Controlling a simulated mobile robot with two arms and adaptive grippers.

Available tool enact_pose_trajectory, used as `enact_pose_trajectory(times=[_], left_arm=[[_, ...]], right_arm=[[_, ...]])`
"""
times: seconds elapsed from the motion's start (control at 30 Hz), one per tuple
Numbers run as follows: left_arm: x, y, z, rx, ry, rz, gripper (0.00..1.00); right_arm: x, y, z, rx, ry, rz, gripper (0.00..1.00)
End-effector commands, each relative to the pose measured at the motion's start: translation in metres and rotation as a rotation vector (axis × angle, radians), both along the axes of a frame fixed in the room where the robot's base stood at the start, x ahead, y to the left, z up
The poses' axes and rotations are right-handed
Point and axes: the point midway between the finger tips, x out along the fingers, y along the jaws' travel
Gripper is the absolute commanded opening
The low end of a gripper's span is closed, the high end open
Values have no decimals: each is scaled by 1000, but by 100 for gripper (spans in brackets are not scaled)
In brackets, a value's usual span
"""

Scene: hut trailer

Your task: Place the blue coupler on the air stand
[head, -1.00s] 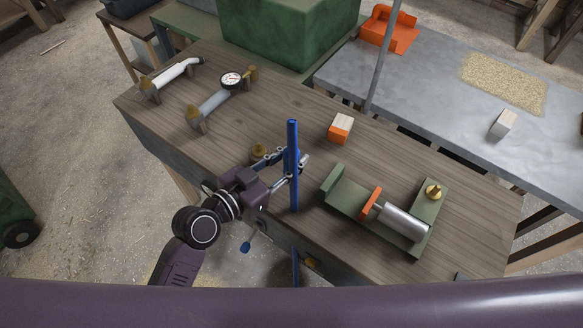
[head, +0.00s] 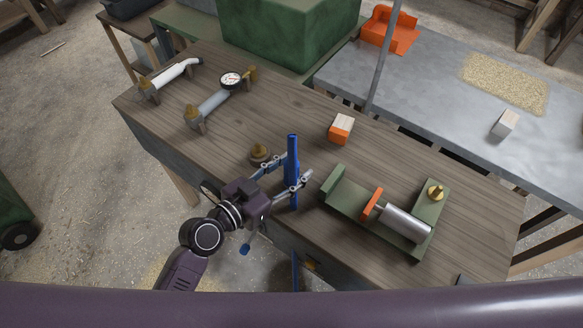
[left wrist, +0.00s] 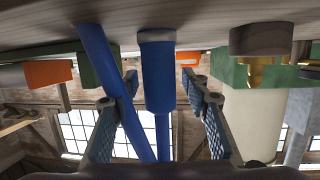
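The blue coupler (head: 292,165) is a slim blue upright piece at the front edge of the wooden bench. My left gripper (head: 297,168) reaches in from the left, with its two fingers apart on either side of it. In the left wrist view a thick blue cylinder (left wrist: 157,80) with a grey-brown end lies between the fingers, with gaps on both sides. A thinner blue rod or hose (left wrist: 103,60) slants past the left finger. Which post is the air stand is not clear; a short brass post on a round base (head: 260,152) stands just beyond the gripper. My right gripper is out of view.
A green fixture with a metal cylinder (head: 404,223) is right of the gripper. An orange-and-wood block (head: 341,129) lies behind it. The middle bench top is mostly clear.

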Motion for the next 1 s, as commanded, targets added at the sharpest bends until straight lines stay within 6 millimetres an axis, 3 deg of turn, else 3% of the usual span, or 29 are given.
enact_pose_trajectory(times=[0.23,0.7,1.0], left_arm=[[0,0,5,0,0,0,43],[-66,60,21,4,1,-4,43],[-84,78,30,0,0,-2,43]], right_arm=[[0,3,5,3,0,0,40],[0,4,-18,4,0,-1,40],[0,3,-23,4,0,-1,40]])
